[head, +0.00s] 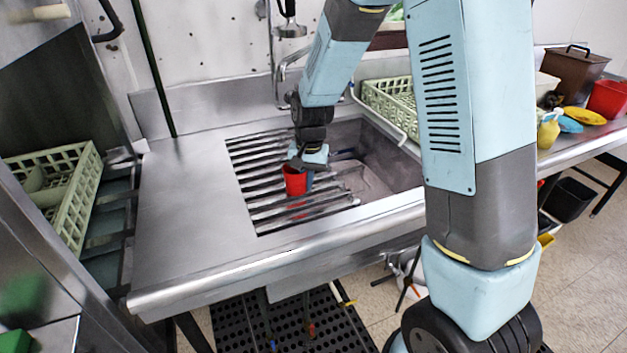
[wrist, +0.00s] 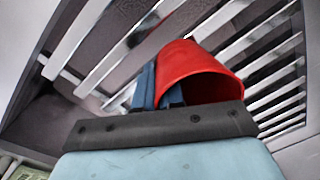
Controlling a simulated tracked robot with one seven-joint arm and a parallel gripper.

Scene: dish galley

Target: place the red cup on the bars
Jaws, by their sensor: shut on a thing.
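The red cup (head: 295,181) is at the end of my arm, over the metal bars (head: 262,194) that span the left part of the sink. In the wrist view the cup (wrist: 195,72) lies against the blue fingers of my gripper (wrist: 160,88), with its mouth facing the camera side. My gripper (head: 308,168) is shut on the cup. In the head view the cup looks upright. I cannot tell whether its base touches the bars. The bars (wrist: 95,72) show behind the cup in the wrist view.
The sink basin (head: 385,165) is open to the right of the bars. A faucet (head: 281,80) stands behind. Green racks stand at the left (head: 60,185) and behind the basin (head: 392,100). The steel counter (head: 185,205) left of the bars is clear.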

